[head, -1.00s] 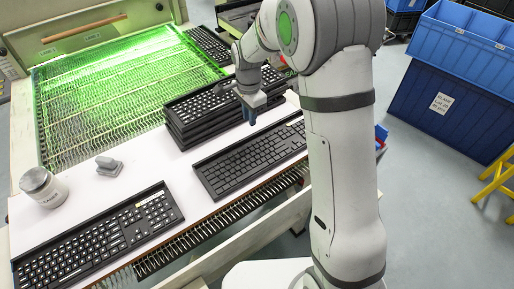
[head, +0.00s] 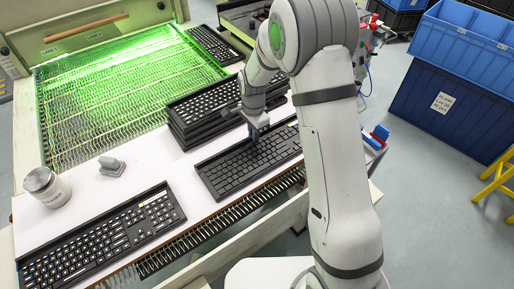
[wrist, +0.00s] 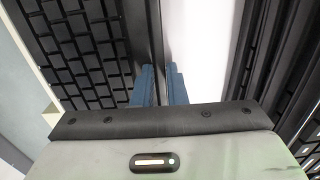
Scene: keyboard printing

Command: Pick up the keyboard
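The black keyboard (head: 228,172) with blank keys lies flat on the white worktop at its front edge. In the wrist view it fills the left side (wrist: 75,55), its long rim running up the middle. My gripper (head: 254,133) points down at its back edge, right of its middle. In the wrist view the two blue fingers (wrist: 160,86) are a little apart, with the rim between or just below them. Whether they touch it, I cannot tell. The forearm hides part of the keyboard's right end.
A stack of keyboards (head: 195,108) stands just behind, close to my gripper. A keyboard with white legends (head: 100,235) lies at front left. A white jar (head: 47,187) and a small grey object (head: 111,166) stand on the worktop (head: 150,170). A green-lit mesh conveyor (head: 120,85) lies behind.

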